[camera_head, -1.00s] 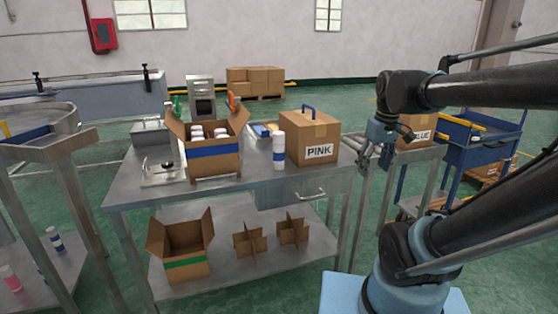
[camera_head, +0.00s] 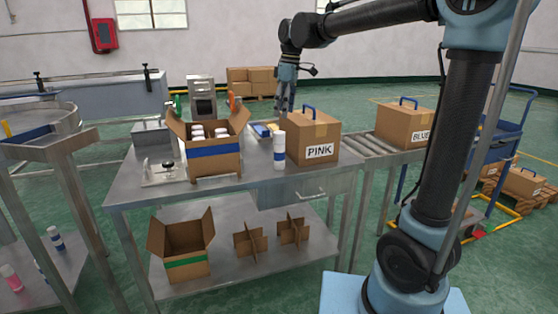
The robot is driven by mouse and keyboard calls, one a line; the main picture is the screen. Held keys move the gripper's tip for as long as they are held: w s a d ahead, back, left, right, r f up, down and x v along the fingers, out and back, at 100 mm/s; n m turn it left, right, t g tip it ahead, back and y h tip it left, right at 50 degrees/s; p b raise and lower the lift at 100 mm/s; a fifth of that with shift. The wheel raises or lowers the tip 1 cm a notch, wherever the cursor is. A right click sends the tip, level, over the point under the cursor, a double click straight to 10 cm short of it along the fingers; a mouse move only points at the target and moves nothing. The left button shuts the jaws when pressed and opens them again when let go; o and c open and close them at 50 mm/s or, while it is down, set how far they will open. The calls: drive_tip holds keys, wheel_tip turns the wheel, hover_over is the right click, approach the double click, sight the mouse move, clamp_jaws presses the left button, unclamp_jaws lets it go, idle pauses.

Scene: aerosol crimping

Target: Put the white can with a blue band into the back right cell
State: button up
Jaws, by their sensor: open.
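The white can with a blue band (camera_head: 279,152) stands upright on the steel table (camera_head: 240,190), just left of the box marked PINK. An open carton with a blue band (camera_head: 214,152) stands to its left and holds several white cans (camera_head: 208,131). The carton's cell dividers and its back right cell are too small to tell clearly. My gripper (camera_head: 285,106) is open and empty, pointing down above and behind the can, apart from it.
The closed PINK box (camera_head: 318,150) with a blue handle stands close to the can's right. A BLUE box (camera_head: 404,128) sits on the roller conveyor (camera_head: 375,142). A green-banded open carton (camera_head: 184,255) and cardboard dividers (camera_head: 291,230) are on the lower shelf.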

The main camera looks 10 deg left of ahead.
drive_tip(key=shift+a+f, duration=0.1)
drive_tip(key=shift+a, duration=0.3)
drive_tip(key=shift+a+f, duration=0.1)
drive_tip(key=shift+f, duration=0.3)
approach(278, 151)
drive_tip(key=f, duration=0.2)
drive_tip(key=w+a+f, duration=0.1)
drive_tip(key=w+f, duration=0.1)
drive_tip(key=f, duration=0.1)
drive_tip(key=shift+w+a+f, duration=0.2)
drive_tip(key=shift+a+f, duration=0.05)
drive_tip(key=shift+f, duration=0.1)
drive_tip(key=shift+s+a+f, duration=0.1)
drive_tip(key=shift+f, duration=2.65)
drive_tip(key=c, duration=1.4)
drive_tip(key=shift+o, duration=0.2)
drive_tip(key=shift+r, duration=0.1)
